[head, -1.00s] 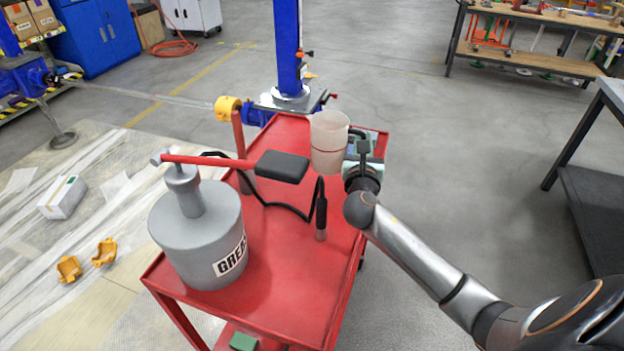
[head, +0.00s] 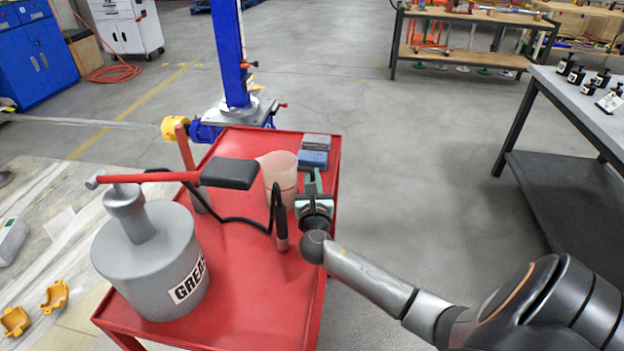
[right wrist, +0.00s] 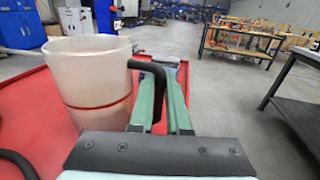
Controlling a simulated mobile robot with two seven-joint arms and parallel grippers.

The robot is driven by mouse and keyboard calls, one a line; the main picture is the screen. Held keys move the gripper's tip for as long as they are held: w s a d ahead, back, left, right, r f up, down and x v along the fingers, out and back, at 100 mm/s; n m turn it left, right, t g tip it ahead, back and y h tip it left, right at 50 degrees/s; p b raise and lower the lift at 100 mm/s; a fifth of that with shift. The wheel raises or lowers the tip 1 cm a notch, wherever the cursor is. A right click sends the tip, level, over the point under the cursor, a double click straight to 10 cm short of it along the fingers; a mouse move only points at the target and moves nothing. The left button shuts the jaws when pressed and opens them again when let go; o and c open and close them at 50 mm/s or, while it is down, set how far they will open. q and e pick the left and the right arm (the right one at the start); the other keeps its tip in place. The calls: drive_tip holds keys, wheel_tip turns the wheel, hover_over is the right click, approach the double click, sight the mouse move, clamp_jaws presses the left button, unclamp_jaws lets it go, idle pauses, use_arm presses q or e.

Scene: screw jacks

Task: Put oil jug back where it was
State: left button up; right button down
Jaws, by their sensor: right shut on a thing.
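The oil jug (head: 280,170) is a translucent beige beaker with a red line around it and a black handle. It is upright over the far right part of the red cart (head: 265,290), and I cannot tell for sure whether its base touches the top. In the right wrist view the jug (right wrist: 88,85) stands left of the fingers. My right gripper (head: 312,186) is shut on the jug's black handle (right wrist: 150,68), with green fingers on either side of it. The black hose grip hides part of the jug in the head view. My left gripper is not in view.
A grey grease pump (head: 152,262) with a red lever and black pad stands on the cart's left, its hose and grip (head: 281,215) close to the jug. Blue and grey blocks (head: 314,150) lie behind the jug. A dark-framed table (head: 570,190) stands at right.

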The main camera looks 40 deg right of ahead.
drive_tip(key=c, duration=0.9)
unclamp_jaws()
drive_tip(key=shift+r, duration=0.2)
drive_tip(key=v, duration=1.2)
drive_tip(key=shift+a+p, duration=0.1)
drive_tip(key=shift+p, duration=0.3)
